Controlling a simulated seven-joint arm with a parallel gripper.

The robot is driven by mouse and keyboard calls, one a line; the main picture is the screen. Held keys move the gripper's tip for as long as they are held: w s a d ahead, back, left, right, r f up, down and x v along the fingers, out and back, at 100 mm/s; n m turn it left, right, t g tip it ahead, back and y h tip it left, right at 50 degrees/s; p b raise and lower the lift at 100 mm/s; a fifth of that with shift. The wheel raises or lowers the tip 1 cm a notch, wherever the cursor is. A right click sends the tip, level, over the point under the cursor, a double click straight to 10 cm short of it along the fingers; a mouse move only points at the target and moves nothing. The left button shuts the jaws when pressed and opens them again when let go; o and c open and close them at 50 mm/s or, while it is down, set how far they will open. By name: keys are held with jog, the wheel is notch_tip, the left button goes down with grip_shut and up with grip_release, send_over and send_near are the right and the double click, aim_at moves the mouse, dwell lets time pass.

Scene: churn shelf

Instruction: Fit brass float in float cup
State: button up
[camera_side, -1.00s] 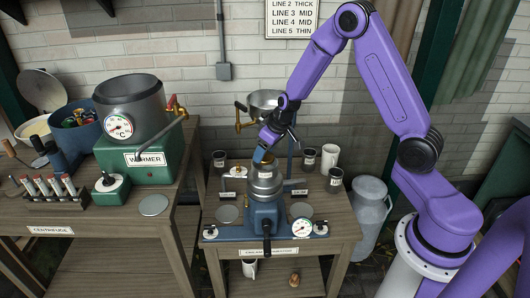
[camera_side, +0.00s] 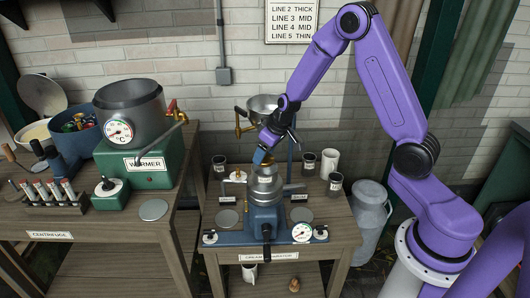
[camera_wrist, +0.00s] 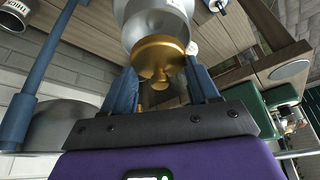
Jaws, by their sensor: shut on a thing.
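The brass float (camera_wrist: 160,50) is a golden, rounded piece with a small stem, between my fingers in the wrist view. My gripper (camera_wrist: 163,88) has two blue fingers and is shut on it. In the side view my gripper (camera_side: 263,157) points down just above the silver top of the blue separator (camera_side: 266,213). In the wrist view a silver cup-like part (camera_wrist: 155,18) lies directly beyond the float, very close to it. I take this for the float cup. I cannot tell whether the float touches it or sits partly in it, as its opening is hidden.
A metal bowl (camera_side: 264,104) on a stand with a brass tap is behind my gripper. Dark labelled cups (camera_side: 335,181) and a white cylinder (camera_side: 330,160) stand to the right. A green warmer (camera_side: 150,166) is on the left bench. A dial gauge (camera_side: 302,232) sits at the separator's front.

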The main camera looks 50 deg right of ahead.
jog(key=shift+f, duration=1.45)
dwell(1.2)
jog(key=o, duration=1)
jog(key=shift+c, duration=1)
jog(key=shift+r, duration=0.1)
jog(key=shift+o, duration=0.4)
jog(key=shift+r, duration=3.65)
jog(key=shift+a, duration=0.1)
